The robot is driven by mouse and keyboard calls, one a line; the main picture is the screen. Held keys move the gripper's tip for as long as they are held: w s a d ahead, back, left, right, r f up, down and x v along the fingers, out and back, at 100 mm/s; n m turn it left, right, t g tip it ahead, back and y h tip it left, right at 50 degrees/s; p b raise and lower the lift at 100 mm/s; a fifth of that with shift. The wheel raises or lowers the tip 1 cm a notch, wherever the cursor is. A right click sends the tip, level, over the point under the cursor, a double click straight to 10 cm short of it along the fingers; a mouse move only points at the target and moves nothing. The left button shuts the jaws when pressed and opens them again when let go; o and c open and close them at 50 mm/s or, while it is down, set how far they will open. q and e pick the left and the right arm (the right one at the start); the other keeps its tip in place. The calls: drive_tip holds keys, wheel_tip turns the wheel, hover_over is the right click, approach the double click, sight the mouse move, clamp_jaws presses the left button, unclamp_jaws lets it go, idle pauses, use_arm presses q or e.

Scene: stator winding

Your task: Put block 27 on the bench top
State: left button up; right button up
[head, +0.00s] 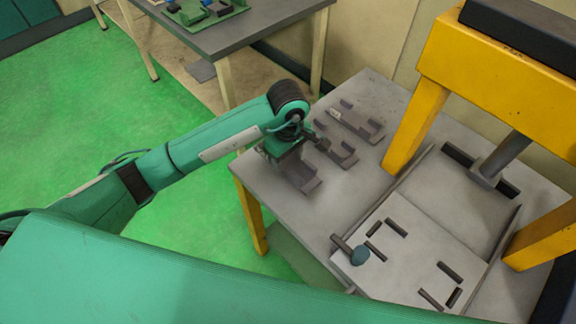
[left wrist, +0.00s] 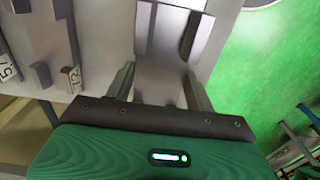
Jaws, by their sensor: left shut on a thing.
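My left gripper (head: 291,158) is over the left part of the grey bench top (head: 290,215). It is shut on a grey block (head: 303,180), which is at or just above the surface; I cannot tell if it touches. In the left wrist view the same block (left wrist: 172,85) lies between the two fingers. No number can be read on it, so I cannot confirm that it is block 27. My right gripper is not in view.
Two grey brackets, one farther back (head: 356,122) and one nearer (head: 341,154), stand beside the gripper. A yellow press frame (head: 418,108) and a light slotted plate (head: 412,250) occupy the right. A second table (head: 245,32) stands behind. The bench's left front is clear.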

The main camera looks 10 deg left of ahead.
sight(288, 162)
use_arm(q)
wheel_tip(288, 162, down, 4)
drive_tip(key=shift+f+p, duration=0.15)
drive_tip(key=shift+p, duration=0.2)
drive_tip(key=shift+f, duration=0.15)
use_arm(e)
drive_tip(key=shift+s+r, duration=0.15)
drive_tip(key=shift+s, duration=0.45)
use_arm(q)
drive_tip(key=shift+f, duration=0.1)
drive_tip(key=o, duration=1.4)
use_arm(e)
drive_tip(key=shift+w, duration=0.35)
